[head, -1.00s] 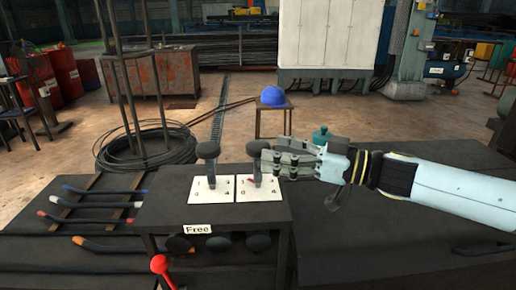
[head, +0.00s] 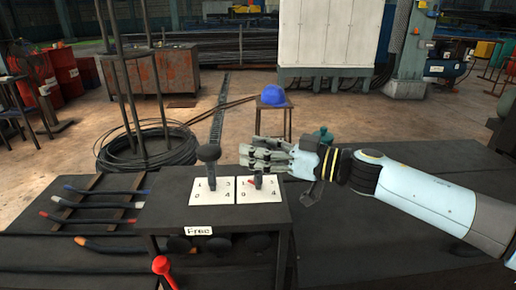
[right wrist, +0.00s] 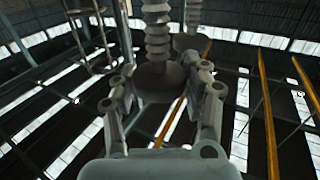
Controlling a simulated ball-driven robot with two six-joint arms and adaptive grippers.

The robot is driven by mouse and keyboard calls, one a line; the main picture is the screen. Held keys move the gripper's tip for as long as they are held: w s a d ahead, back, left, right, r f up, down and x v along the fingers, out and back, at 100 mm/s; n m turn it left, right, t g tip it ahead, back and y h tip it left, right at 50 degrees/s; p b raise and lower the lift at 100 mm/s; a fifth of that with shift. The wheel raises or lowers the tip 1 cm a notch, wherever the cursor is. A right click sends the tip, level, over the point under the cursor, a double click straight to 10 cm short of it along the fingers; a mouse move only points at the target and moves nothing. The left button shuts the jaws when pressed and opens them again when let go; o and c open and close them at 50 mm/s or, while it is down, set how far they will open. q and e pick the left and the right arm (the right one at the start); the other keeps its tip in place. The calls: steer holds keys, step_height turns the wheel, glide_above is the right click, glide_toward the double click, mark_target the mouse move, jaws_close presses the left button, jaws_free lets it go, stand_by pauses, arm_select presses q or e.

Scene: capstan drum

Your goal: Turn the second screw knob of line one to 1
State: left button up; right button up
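Two levers with dark knobs stand on white number plates on the small dark panel. The left knob (head: 208,153) is upright on the left plate (head: 205,196). The right, second knob's top is hidden behind my right gripper (head: 249,159); its lower stem (head: 266,186) shows on the right plate (head: 246,197). A small red mark shows near that plate's upper left digit. In the right wrist view a dark ribbed stem and round knob (right wrist: 158,80) sit between the fingers of my right gripper (right wrist: 165,95); I cannot tell whether they press on it. My left gripper is not in view.
A "Free" label (head: 199,231) is on the panel's front edge, with several dark round knobs below it and a red ball knob (head: 161,265) at the front. Coloured-tipped rods (head: 92,206) lie at left. The dark surface right of the panel (head: 370,245) is mostly clear.

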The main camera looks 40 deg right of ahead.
steer(key=c, duration=0.4)
steer(key=shift+w+r+n+g+y+p, duration=0.1)
steer(key=shift+n+g+y+p, duration=0.2)
steer(key=shift+n+g+y, duration=0.8)
steer(key=shift+n+y, duration=0.1)
steer(key=shift+y, duration=0.3)
steer(key=o, duration=1.2)
steer(key=v, duration=1.2)
